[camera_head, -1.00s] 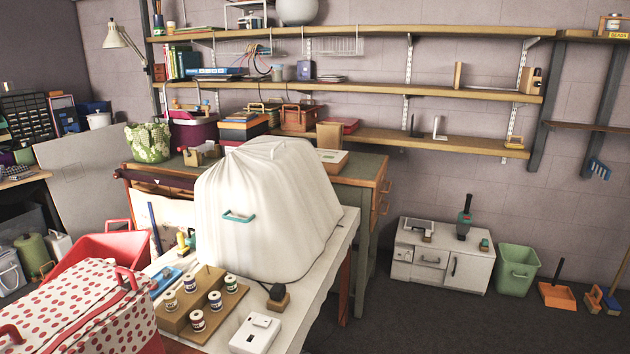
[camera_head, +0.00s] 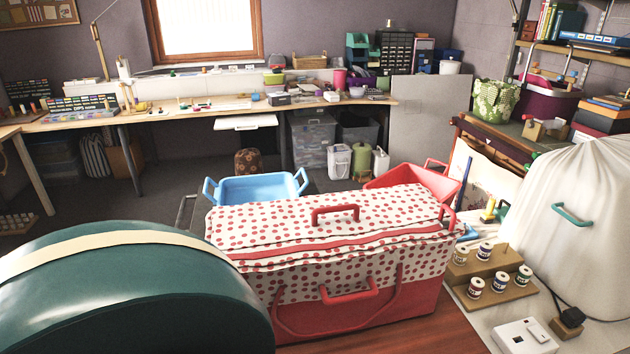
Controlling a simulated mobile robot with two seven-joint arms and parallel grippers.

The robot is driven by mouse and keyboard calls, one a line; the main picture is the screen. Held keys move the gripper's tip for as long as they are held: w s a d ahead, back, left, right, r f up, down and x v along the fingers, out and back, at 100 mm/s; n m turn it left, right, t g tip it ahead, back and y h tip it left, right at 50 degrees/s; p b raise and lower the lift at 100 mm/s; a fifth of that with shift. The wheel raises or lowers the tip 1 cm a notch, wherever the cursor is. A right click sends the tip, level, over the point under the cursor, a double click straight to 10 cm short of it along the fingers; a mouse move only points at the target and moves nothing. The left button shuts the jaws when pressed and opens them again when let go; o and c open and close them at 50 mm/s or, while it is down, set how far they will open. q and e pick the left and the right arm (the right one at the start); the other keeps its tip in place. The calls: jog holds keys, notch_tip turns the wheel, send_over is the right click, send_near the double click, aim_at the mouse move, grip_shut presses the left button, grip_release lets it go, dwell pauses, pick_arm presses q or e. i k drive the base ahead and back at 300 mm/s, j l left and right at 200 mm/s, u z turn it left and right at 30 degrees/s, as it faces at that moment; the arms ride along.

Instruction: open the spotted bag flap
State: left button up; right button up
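The spotted bag (camera_head: 340,292) is white with red dots, red piping and a red lower body. It stands in the middle foreground on a reddish-brown wooden surface (camera_head: 440,332). Its flap (camera_head: 270,226) lies over the top, closed, with a red handle (camera_head: 335,214) on it. Another red handle (camera_head: 349,294) is on the front, and a red strap loops below it. Neither of my grippers shows in the head view.
A large dark green rounded object (camera_head: 120,295) with a cream band fills the left foreground. A blue tub (camera_head: 258,188) and a red tub (camera_head: 415,178) stand behind the bag. To the right are a spool rack (camera_head: 500,262), a white switch box (camera_head: 523,337) and a white-covered bulky shape (camera_head: 590,215).

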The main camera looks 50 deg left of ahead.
aim_at(348, 214)
jog(key=u, duration=1.55)
